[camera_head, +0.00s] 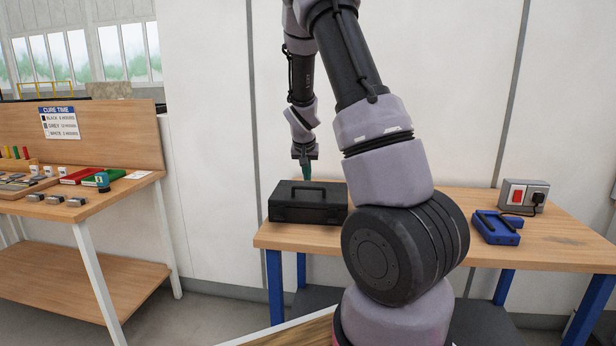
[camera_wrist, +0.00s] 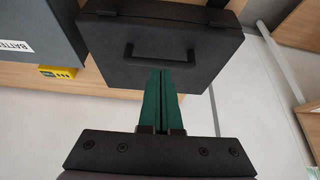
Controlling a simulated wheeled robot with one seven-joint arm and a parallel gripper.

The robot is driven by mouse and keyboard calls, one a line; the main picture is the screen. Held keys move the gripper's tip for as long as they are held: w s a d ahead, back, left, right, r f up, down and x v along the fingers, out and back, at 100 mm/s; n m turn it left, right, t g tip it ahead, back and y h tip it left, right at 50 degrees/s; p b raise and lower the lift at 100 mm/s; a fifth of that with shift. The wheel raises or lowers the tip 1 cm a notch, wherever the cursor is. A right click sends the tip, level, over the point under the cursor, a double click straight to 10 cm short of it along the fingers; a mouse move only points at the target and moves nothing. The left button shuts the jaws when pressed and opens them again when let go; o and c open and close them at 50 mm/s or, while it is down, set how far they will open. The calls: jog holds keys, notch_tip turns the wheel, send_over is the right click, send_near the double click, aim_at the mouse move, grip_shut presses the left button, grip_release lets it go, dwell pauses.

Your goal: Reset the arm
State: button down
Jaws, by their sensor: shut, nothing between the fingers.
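My gripper (camera_head: 307,171) hangs down at the end of my arm, over the black toolbox. Its green fingers (camera_wrist: 160,98) are shut together with nothing between them in the wrist view. The black toolbox (camera_head: 290,211) sits closed on the wooden workbench, with its handle on top. My arm hides the middle of the workbench in the head view.
The workbench (camera_head: 560,252) also bears a blue tool holder (camera_head: 494,229) and a grey box with a red switch (camera_head: 522,196). A second bench (camera_head: 130,189) at the left holds trays and small parts. The wrist view shows a grey battery-labelled box (camera_wrist: 35,27) and a yellow item (camera_wrist: 58,72).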

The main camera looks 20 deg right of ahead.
jog(key=s+a, duration=0.3)
jog(key=s, duration=0.2)
jog(key=shift+s+f, duration=0.2)
jog(key=shift+f, duration=0.2)
jog(key=s+a+r+y, duration=0.1)
jog(key=s+a+r, duration=0.3)
jog(key=s+r, duration=0.4)
jog(key=s+a+r+n+t+y, duration=0.1)
jog(key=s+a+r, duration=0.3)
jog(key=s+r, duration=0.4)
jog(key=s+a+r+n+t+y, duration=0.1)
jog(key=s+a+r+y, duration=0.2)
jog(key=s+r, duration=0.5)
jog(key=shift+s+a+r, duration=0.25)
jog(key=shift+s+a, duration=0.4)
jog(key=shift+s, duration=0.6)
